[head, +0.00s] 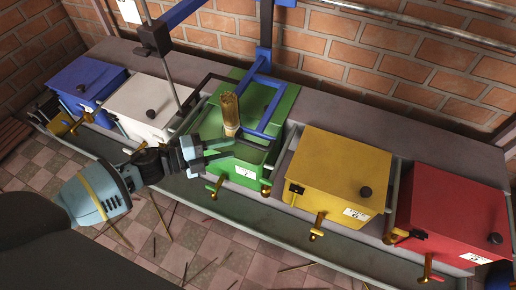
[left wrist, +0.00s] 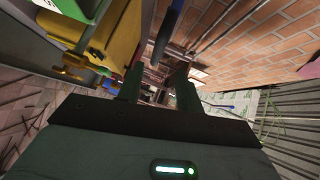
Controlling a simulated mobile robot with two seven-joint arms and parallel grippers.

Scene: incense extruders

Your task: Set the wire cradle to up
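A green box (head: 262,107) with a white label stands mid-row. A blue bar frame (head: 264,63) lies over its top, and a tan upright roll (head: 230,113) stands at its left side. I cannot tell for sure which part is the wire cradle. My left gripper (head: 228,149) is open and empty at the front left of the green box, just below the roll. I cannot tell whether it touches the box. In the left wrist view its two dark fingers (left wrist: 158,90) stand apart, with a blue bar (left wrist: 166,33) beyond them. My right gripper is not in view.
Blue (head: 88,77), white (head: 143,104), yellow (head: 340,170) and red (head: 455,210) boxes stand along the grey bench. Brass fittings (head: 318,225) stick out in front. A brick wall (head: 345,50) is behind. Thin sticks lie on the tiled floor (head: 190,235).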

